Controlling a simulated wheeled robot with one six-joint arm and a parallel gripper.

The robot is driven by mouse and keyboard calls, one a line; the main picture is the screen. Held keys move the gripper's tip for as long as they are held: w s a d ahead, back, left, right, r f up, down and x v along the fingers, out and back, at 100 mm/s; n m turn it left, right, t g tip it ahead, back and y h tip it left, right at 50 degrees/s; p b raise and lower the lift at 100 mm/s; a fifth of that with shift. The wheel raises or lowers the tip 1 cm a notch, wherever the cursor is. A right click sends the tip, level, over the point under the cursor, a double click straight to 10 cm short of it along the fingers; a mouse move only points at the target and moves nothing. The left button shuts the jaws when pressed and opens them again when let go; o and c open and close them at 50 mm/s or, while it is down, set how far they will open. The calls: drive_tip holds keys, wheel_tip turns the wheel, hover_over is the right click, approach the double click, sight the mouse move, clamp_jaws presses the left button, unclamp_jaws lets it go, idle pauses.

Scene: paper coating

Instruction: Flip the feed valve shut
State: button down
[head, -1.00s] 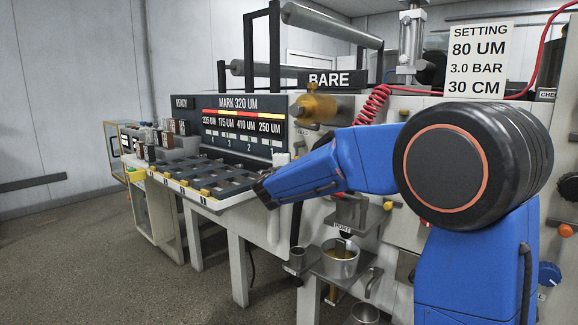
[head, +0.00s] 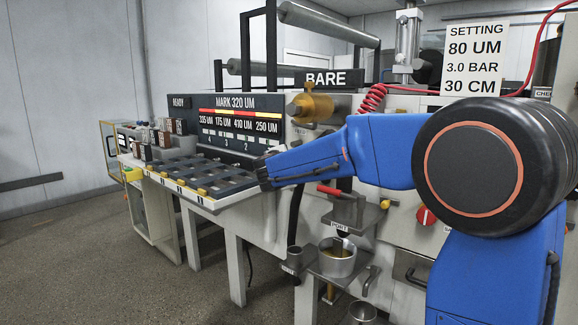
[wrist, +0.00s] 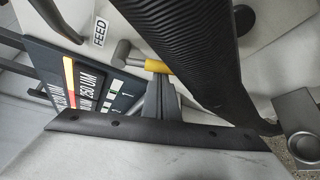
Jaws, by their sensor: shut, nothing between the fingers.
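In the wrist view a FEED label (wrist: 100,32) sits on the pale machine face. Close to it is a short grey rod with a yellow sleeve (wrist: 157,66), which appears to be the feed valve's handle. My gripper (wrist: 158,84) is shut and empty, its fingertips just below the yellow sleeve in that picture. I cannot tell whether they touch it. In the head view my gripper (head: 264,172) is in front of the machine, near the right end of the slotted tray. A red lever (head: 335,191) shows below my forearm, above the PORT shelf.
A thick ribbed black hose (wrist: 190,50) crosses the wrist view beside the fingers. The slotted tray (head: 208,200) juts out under the display (head: 228,118). A metal cup (head: 337,262) stands on a shelf below my arm. A brass cylinder (head: 314,107) juts out above. Floor at left is clear.

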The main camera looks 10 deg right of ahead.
drive_tip(key=s+d+r+n+g, duration=0.1)
drive_tip(key=s+d+r, duration=0.1)
drive_tip(key=r, duration=0.3)
drive_tip(key=shift+s+d+r, duration=0.2)
drive_tip(key=shift+s+d, duration=0.2)
drive_tip(key=shift+s, duration=0.5)
